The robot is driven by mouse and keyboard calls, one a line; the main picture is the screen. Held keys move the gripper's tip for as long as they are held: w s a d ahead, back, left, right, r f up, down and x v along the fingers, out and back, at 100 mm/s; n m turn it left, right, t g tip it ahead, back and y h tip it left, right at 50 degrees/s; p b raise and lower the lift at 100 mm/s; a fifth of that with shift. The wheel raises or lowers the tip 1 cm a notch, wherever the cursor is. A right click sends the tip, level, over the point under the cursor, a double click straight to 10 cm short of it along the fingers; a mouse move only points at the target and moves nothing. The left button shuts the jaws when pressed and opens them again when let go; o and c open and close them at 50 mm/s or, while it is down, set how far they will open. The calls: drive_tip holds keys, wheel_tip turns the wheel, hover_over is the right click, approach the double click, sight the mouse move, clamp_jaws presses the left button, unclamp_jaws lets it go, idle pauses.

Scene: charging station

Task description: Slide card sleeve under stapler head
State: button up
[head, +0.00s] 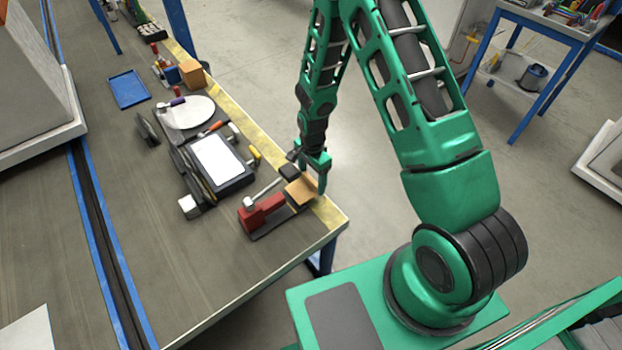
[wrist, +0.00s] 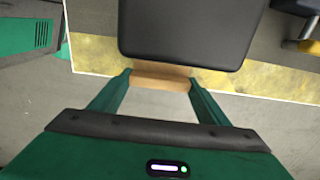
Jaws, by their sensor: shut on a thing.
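The stapler (head: 262,212) stands near the table's front corner, with a red body, a dark base and a silver arm reaching toward a black block-like head (head: 289,171). The tan card sleeve (head: 301,190) lies beside it at the table edge. My gripper (head: 312,172) comes down from above at that edge. In the wrist view my gripper's green fingers (wrist: 160,82) are shut on the near end of the card sleeve (wrist: 160,76). A large black block (wrist: 190,28), seemingly the stapler head, hides the rest of the sleeve. I cannot tell how far the sleeve is beneath it.
A dark device with a white screen (head: 217,160) stands behind the stapler. A white disc (head: 187,112), a blue tray (head: 129,89) and an orange-brown box (head: 193,74) are farther back.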

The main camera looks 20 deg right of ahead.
sight(302, 190)
drive_tip(key=shift+s+a+f, duration=0.15)
drive_tip(key=shift+s+a, duration=0.05)
drive_tip(key=shift+a, duration=0.45)
drive_tip(key=shift+s+a+f, duration=0.1)
drive_tip(key=shift+s+a, duration=0.15)
drive_tip(key=shift+a, duration=0.35)
drive_tip(key=shift+s+a+f, duration=0.15)
drive_tip(key=shift+s+a, duration=0.05)
drive_tip(key=shift+a, duration=0.45)
drive_tip(key=shift+w+d, duration=0.1)
drive_tip(key=shift+d, duration=0.05)
drive_tip(key=shift+w+d+r, duration=0.15)
drive_tip(key=shift+d, duration=0.4)
drive_tip(key=shift+w+d+r, duration=0.1)
drive_tip(key=shift+w+d, duration=0.1)
drive_tip(key=shift+d, duration=0.35)
drive_tip(key=shift+w+d+r, duration=0.15)
drive_tip(key=shift+d, duration=0.4)
drive_tip(key=shift+s+a+f, duration=0.15)
drive_tip(key=shift+s+a, duration=0.05)
drive_tip(key=shift+a, duration=0.4)
drive_tip(key=shift+s+a+f, duration=0.1)
drive_tip(key=shift+s+a, duration=0.05)
drive_tip(key=shift+a, duration=0.4)
drive_tip(key=shift+s+a+f, duration=0.15)
drive_tip(key=shift+s+a, duration=0.05)
drive_tip(key=shift+a, duration=0.4)
idle(1.4)
